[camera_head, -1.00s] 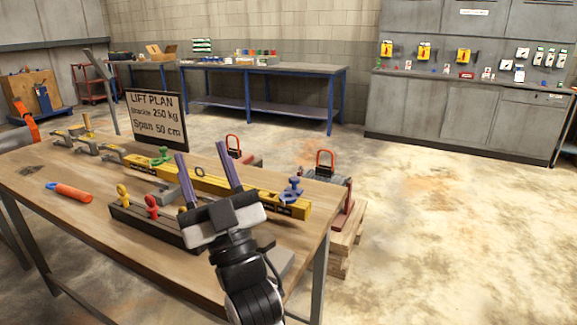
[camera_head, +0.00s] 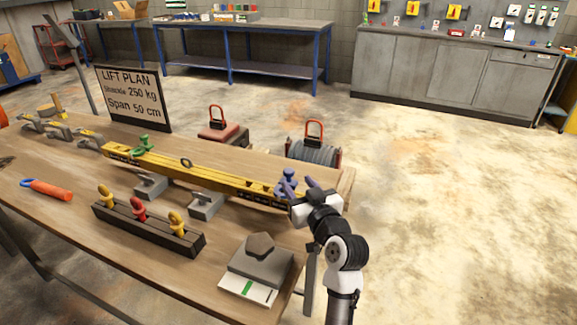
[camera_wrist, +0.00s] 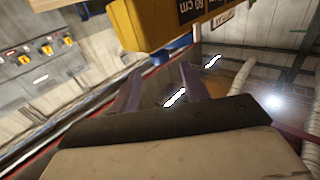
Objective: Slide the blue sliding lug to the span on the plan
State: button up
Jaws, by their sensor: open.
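The blue sliding lug (camera_head: 289,178) sits near the right end of the yellow spreader beam (camera_head: 215,176) on the workbench. A green lug (camera_head: 144,146) sits near the beam's left end. The lift plan board (camera_head: 134,97) behind the beam reads "Span 50 cm". My gripper (camera_head: 300,188) is open at the beam's right end, close to the blue lug. I cannot tell whether they touch. In the wrist view, the beam end (camera_wrist: 165,25) with a "60 cm" label is just beyond my fingers (camera_wrist: 160,88), and a bit of blue (camera_wrist: 172,55) shows below it.
A dark rack (camera_head: 148,229) with yellow and red eyebolts stands in front of the beam. A grey block on a plate (camera_head: 258,262) lies at the bench's front right. An orange-handled tool (camera_head: 46,188) lies at left. The floor at right is clear.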

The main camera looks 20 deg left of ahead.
aim_at(291, 174)
jog(key=p+x, duration=0.1)
jog(key=x, duration=0.6)
jog(key=shift+p, duration=0.3)
jog(key=shift+d, duration=0.1)
grip_shut()
